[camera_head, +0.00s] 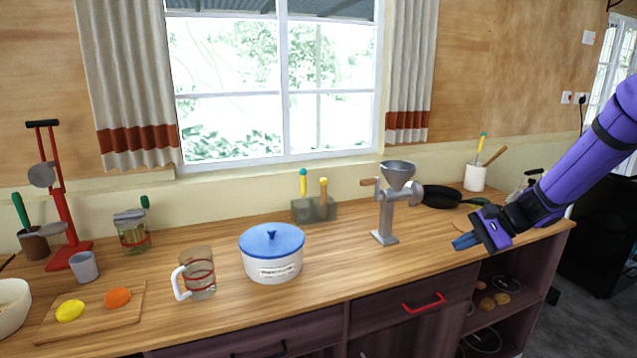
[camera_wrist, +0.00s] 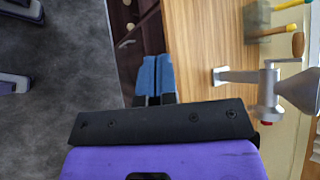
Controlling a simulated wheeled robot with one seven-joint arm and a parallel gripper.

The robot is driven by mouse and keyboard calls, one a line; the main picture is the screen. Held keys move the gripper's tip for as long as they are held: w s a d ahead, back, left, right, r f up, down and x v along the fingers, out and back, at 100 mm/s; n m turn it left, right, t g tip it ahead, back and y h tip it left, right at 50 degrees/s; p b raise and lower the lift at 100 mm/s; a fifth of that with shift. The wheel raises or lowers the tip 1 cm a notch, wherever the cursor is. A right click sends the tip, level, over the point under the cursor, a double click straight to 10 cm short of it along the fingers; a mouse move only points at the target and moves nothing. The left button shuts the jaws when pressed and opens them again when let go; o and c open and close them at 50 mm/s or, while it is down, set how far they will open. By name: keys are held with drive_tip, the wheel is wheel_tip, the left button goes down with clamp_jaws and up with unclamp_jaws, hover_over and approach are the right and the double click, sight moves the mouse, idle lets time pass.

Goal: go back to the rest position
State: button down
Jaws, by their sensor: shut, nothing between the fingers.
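My gripper (camera_head: 466,241) is at the right in the head view, at the end of my purple arm. It is above the front edge of the wooden counter (camera_head: 340,260), right of the grey metal grinder (camera_head: 388,215). In the wrist view its two blue fingers (camera_wrist: 155,78) are together with nothing between them. The wrist view shows the counter's edge beneath the fingers and the grinder (camera_wrist: 270,85) to the right, apart from them.
A blue-lidded white pot (camera_head: 272,262), a glass mug (camera_head: 200,275) and a cutting board (camera_head: 95,325) stand left of the grinder. A black pan (camera_head: 441,196) lies behind my gripper. Dark cabinets with a red handle (camera_head: 424,303) are below.

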drive_tip(key=s+a+r+n+g+h, duration=0.1)
drive_tip(key=s+a+r+n+h, duration=0.2)
drive_tip(key=s+r, duration=0.4)
drive_tip(key=s+a+r+n+h, duration=0.2)
drive_tip(key=s+r+n+h, duration=0.1)
drive_tip(key=s+r, duration=0.4)
drive_tip(key=s+d+r+n+t+h, duration=0.1)
drive_tip(key=s+r+n+h, duration=0.1)
drive_tip(key=s, duration=0.7)
drive_tip(key=s+d+r+n+t+h, duration=0.1)
drive_tip(key=s+r+n+t+h, duration=0.1)
drive_tip(key=s, duration=0.7)
drive_tip(key=shift+d+r+n+t, duration=0.2)
drive_tip(key=shift+n+t, duration=0.1)
drive_tip(key=shift+n, duration=0.2)
